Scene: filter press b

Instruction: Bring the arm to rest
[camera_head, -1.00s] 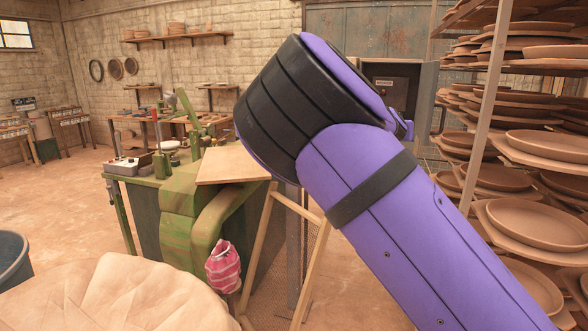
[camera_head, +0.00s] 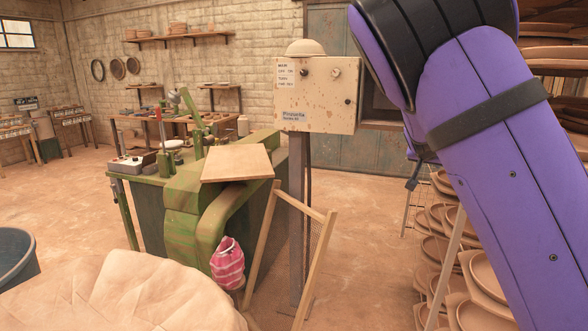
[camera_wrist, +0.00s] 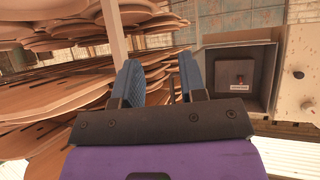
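In the head view I cannot make out the fingers.
A speckled control box (camera_head: 316,95) stands on a post left of my arm. Racks of clay plates (camera_head: 445,225) stand close behind and below my arm. A green machine with a wooden board (camera_head: 236,163) is left. Open floor (camera_head: 375,220) lies between.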

